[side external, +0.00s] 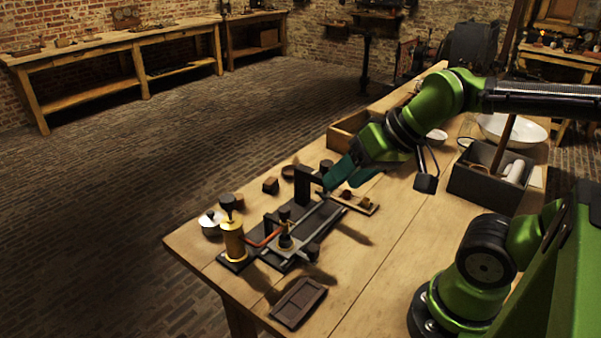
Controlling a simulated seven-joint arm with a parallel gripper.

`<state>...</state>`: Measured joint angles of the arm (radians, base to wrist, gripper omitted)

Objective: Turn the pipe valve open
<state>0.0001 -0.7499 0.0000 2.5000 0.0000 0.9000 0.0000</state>
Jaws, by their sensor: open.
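A brass cylinder (233,240) with a dark top stands on a small dark base near the table's left corner. A reddish pipe (264,239) runs from it to an apparatus on a dark baseplate (298,252), with dark knobs, posts and a long metal bar. The pipe valve is too small to pick out for sure; it may be among the dark fittings near the pipe's right end. My gripper (343,184) has teal fingers, spread and apparently empty. It is above and right of the apparatus, near its dark upright bracket (308,184). Its exact height is unclear.
A wooden strip (370,208) with small pieces lies below my gripper. A dark tray (298,302) lies at the front edge. A dark crate (485,188) and white bowl (525,132) are at right.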

